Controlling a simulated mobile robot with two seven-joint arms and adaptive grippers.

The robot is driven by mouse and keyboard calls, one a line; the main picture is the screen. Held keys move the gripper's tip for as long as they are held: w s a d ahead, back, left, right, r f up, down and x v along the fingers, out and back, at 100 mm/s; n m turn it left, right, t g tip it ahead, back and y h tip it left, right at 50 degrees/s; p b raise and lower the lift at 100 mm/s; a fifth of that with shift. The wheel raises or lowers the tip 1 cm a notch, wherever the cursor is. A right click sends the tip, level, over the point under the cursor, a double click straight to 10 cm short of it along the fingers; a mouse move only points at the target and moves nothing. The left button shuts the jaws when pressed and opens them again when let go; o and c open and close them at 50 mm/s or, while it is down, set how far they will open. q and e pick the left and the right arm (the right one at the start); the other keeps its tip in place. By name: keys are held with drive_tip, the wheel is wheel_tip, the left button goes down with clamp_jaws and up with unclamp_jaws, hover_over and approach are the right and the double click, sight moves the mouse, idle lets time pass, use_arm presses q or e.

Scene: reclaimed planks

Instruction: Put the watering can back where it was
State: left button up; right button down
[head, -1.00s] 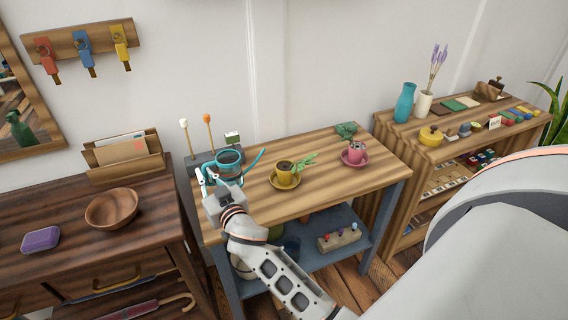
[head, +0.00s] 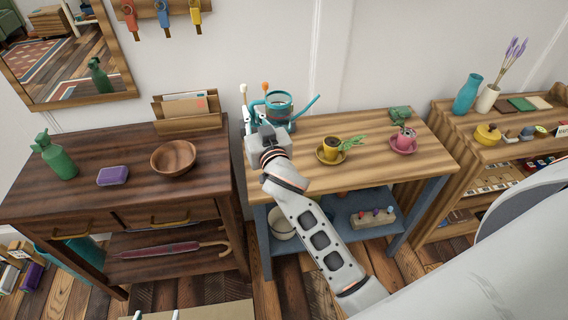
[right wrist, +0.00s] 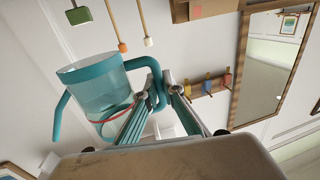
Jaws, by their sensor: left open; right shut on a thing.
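The teal watering can (head: 278,107) is over the back left corner of the wooden potting table (head: 310,180), its spout pointing right. My right gripper (head: 262,122) is shut on its handle. In the right wrist view the can (right wrist: 98,90) hangs left of my right gripper's fingers (right wrist: 168,82), with the handle (right wrist: 155,85) between them. The can looks raised off the tabletop, but its base is partly hidden by my gripper in the head view.
Thin stakes (head: 265,87) rise behind the gripper. A dark dresser (head: 70,205) with a wooden bowl (head: 173,157) is on the left. The table's front middle is clear.

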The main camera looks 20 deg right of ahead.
drive_tip(key=f+b, duration=0.2)
drive_tip(key=f, duration=0.2)
drive_tip(key=f+b, duration=0.2)
drive_tip(key=f, duration=0.3)
drive_tip(key=s+f+b, duration=0.1)
drive_tip(key=f, duration=0.3)
drive_tip(key=shift+a+f+b, duration=0.25)
drive_tip(key=shift+a+b, duration=0.15)
wheel_tip(320, 180, down, 3)
drive_tip(key=shift+r+b, duration=0.1)
drive_tip(key=shift+b, duration=0.7)
drive_tip(key=shift+f, duration=0.35)
drive_tip(key=shift+f+b, duration=0.15)
drive_tip(key=shift+b, duration=0.2)
drive_tip(key=shift+r, duration=0.2)
drive_tip(key=shift+f, duration=0.25)
drive_tip(key=c, duration=2.3)
unclamp_jaws()
use_arm(q)
wheel_tip(320, 180, down, 8)
drive_tip(key=shift+s+a, duration=0.3)
drive_tip(key=shift+s, duration=0.15)
use_arm(e)
drive_tip(key=shift+o, duration=0.6)
